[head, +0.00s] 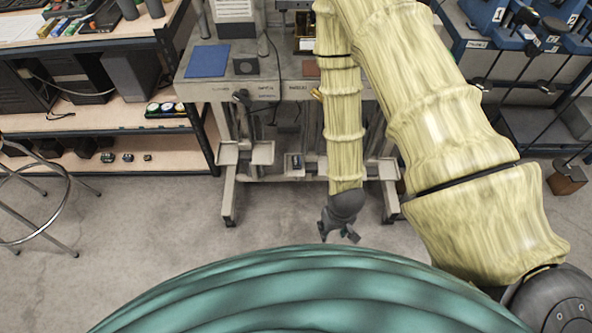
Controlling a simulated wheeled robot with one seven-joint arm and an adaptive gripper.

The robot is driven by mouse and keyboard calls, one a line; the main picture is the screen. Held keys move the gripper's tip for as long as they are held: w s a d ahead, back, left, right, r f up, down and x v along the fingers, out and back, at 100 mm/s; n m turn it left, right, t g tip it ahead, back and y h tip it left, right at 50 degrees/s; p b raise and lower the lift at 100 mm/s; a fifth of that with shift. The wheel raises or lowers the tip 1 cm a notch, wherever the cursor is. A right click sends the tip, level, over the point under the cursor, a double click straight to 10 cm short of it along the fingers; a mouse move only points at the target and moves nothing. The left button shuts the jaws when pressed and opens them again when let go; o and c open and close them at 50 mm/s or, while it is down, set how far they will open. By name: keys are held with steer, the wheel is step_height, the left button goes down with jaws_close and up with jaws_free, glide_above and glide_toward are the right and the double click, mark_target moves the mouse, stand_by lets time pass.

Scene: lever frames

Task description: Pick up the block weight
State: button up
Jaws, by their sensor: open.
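My gripper (338,237) points down over the bare concrete floor, in front of the grey bench (222,88). Its fingers are apart with nothing visible between them. Which object is the block weight is not clear. A small grey block (294,164) sits low on the bench's under-frame, left of and beyond my gripper. A dark square block (245,66) lies on the bench top beside a blue mat (207,61). A brown block (566,177) with a dark rod stands at the far right, well away from my gripper. My arm hides part of the bench.
A shelf unit (110,165) with tools and dark boxes stands on the left, with a metal stool (50,235) in front. A blue rack with numbered levers (488,18) stands on the right. The floor (160,235) between stool and bench is clear.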

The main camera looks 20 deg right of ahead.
steer(key=w+f+t+b, duration=0.1)
steer(key=w+f+b, duration=0.3)
steer(key=w+b, duration=0.6)
steer(key=w+f+t+b, duration=0.1)
steer(key=w+f+b, duration=0.4)
steer(key=w+b, duration=0.45)
steer(key=m+t+h+b, duration=0.1)
steer(key=t+b, duration=0.1)
steer(key=b, duration=1.9)
glide_toward(297, 160)
steer(key=shift+a+b+x, duration=0.15)
steer(key=shift+b+x, duration=0.35)
steer(key=shift+x, duration=0.45)
steer(key=shift+a+b+x, duration=0.15)
steer(key=shift+b+x, duration=0.35)
steer(key=shift+x, duration=0.45)
steer(key=shift+b+x, duration=1.9)
steer(key=shift+x, duration=0.7)
steer(key=shift+d, duration=0.2)
steer(key=shift+r, duration=0.1)
jaws_close()
